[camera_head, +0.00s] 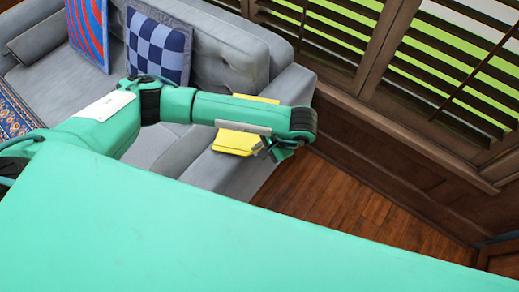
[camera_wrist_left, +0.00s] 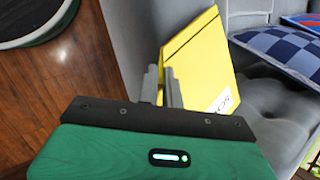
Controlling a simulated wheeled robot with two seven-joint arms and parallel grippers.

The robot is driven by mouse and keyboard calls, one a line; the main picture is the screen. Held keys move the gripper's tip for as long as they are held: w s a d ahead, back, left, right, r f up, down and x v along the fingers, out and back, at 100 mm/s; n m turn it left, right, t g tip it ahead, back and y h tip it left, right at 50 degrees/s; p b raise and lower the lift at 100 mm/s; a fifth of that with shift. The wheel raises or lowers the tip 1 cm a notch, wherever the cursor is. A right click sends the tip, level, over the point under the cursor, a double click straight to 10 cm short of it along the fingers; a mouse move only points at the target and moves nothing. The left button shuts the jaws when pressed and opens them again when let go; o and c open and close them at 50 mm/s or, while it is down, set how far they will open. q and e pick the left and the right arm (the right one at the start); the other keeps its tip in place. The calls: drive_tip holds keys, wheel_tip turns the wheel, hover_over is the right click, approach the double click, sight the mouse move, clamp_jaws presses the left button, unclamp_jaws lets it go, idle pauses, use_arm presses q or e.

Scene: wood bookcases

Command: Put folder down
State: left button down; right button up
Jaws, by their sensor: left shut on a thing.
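A yellow folder (camera_head: 233,141) is in my left gripper (camera_head: 276,148), over the right end of the grey sofa (camera_head: 190,155). In the left wrist view the folder (camera_wrist_left: 201,62) stands beyond the two fingers (camera_wrist_left: 162,88), with its near edge between them and dark lettering near its lower right corner. The fingers are shut on that edge. In the head view my left arm covers the middle of the folder. I cannot tell whether the folder touches the sofa. My right gripper is not in view.
A checkered cushion (camera_head: 157,48) and a red and blue cushion (camera_head: 88,31) lean on the sofa back. A wood-panelled wall with shuttered windows (camera_head: 440,75) is at the right. Wooden floor (camera_head: 330,200) is clear between sofa and wall.

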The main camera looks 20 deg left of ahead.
use_arm(q)
drive_tip(key=shift+f, duration=0.65)
drive_tip(key=c, duration=1.6)
unclamp_jaws()
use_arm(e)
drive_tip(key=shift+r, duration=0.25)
use_arm(q)
drive_tip(key=v, duration=1.2)
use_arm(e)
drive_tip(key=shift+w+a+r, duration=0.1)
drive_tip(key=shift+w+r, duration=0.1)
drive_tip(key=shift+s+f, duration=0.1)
